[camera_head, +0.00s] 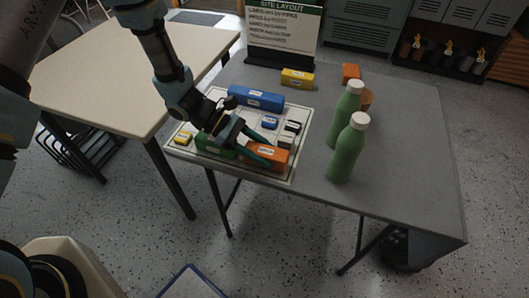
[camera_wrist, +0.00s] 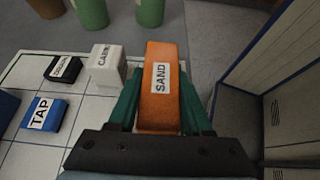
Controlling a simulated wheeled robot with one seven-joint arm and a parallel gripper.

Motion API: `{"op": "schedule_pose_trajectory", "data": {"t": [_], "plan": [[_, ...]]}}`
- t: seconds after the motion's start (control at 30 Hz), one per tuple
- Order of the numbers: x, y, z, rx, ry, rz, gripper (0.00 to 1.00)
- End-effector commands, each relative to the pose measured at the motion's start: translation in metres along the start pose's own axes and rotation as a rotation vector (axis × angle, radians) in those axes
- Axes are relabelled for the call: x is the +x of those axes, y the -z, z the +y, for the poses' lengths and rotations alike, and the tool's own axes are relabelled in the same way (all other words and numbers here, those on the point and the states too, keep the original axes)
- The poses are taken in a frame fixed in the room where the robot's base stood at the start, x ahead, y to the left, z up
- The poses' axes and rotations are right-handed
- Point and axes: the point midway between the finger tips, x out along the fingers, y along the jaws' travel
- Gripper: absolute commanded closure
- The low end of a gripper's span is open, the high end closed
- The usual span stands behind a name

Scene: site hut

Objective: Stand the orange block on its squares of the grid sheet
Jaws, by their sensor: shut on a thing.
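My gripper (camera_head: 262,154) is shut on the orange block (camera_head: 275,157), near the front right edge of the grid sheet (camera_head: 302,112). In the wrist view, the orange block (camera_wrist: 160,60) carries a white SAND label and lies lengthwise between my teal fingers (camera_wrist: 160,95). I cannot tell whether its underside touches the sheet. A white block (camera_wrist: 107,62) stands just left of it on the sheet, with a black block (camera_wrist: 63,68) and a blue TAP block (camera_wrist: 44,114) further left. My gripper partly hides a green block (camera_head: 213,147) in the head view.
A long blue block (camera_head: 255,97) and a small yellow block (camera_head: 184,138) sit on the sheet. Two green bottles (camera_head: 348,150) stand right of it. A larger yellow block (camera_head: 297,78) and another orange block (camera_head: 350,72) are behind, near the sign (camera_head: 284,30). The table's front right is clear.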

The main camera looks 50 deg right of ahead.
Motion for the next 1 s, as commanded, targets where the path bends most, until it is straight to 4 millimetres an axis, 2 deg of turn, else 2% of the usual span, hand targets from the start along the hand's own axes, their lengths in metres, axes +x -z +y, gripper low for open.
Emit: {"op": "schedule_pose_trajectory", "data": {"t": [0.03,0.07,0.3,0.57,0.77,0.8,1.0], "plan": [[0.003,0.006,-0.002,-0.006,0.004,0.007,1.0],[0.003,0.006,-0.003,-0.007,0.004,0.008,0.48],[0.004,0.009,-0.004,-0.009,0.005,0.01,0.21],[0.004,0.009,-0.004,-0.01,0.006,0.011,0.2],[-0.005,-0.005,-0.004,-0.01,0.006,0.011,0.2],[-0.013,0.0,-0.002,-0.009,0.0,0.01,0.2],[-0.058,-0.001,-0.001,-0.005,-0.003,0.008,0.2]]}}
